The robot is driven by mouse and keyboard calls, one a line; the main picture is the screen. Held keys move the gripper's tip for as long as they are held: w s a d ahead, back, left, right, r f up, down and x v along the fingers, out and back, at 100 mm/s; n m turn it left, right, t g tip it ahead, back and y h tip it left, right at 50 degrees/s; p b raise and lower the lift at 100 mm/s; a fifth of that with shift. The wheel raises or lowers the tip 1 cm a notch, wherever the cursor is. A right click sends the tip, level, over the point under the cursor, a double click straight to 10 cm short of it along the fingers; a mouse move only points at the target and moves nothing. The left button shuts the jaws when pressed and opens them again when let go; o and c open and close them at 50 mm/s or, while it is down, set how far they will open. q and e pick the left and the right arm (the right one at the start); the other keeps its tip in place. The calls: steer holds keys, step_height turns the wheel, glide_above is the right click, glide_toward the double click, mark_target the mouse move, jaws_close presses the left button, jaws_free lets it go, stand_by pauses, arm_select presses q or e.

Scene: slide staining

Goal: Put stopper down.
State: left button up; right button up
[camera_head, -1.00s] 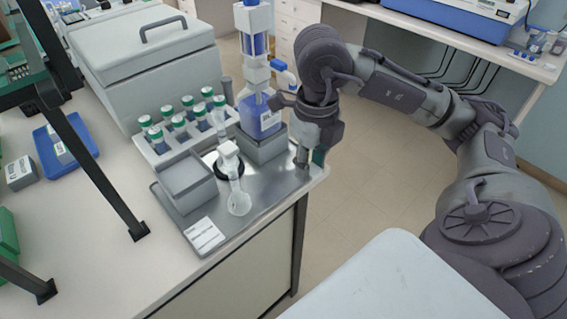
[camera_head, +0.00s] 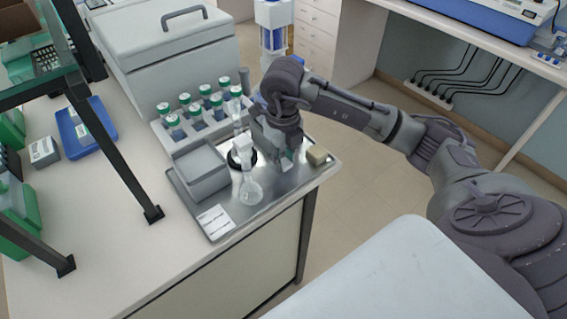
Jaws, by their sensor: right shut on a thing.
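My right gripper (camera_head: 285,160) points down over the back right part of the metal tray (camera_head: 268,197). It is shut on the stopper, which the fingers almost wholly hide; only a small pale patch shows at the fingertips. I cannot tell whether the stopper touches the tray. The gripper is just right of a clear round flask (camera_head: 251,191) with a narrow neck. A small tan block (camera_head: 317,155) lies to the right of the gripper, near the tray's right edge. My left gripper is not in view.
A grey box (camera_head: 201,173) and a white label card (camera_head: 215,221) are on the tray. Behind is a rack of several green-capped bottles (camera_head: 197,112). A blue and white dispenser (camera_head: 274,35) is partly hidden by my arm. A black frame (camera_head: 115,165) stands left.

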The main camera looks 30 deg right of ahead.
mark_target(284, 162)
step_height(284, 162, down, 2)
steer(key=shift+f+p, duration=0.25)
steer(key=shift+p, duration=0.05)
steer(key=shift+f, duration=0.3)
steer(key=o, duration=0.8)
steer(key=shift+c, duration=0.2)
steer(key=shift+r, duration=0.1)
steer(key=shift+r, duration=0.2)
step_height(284, 162, up, 11)
steer(key=shift+f+b, duration=0.1)
steer(key=shift+b, duration=0.65)
steer(key=shift+r, duration=0.5)
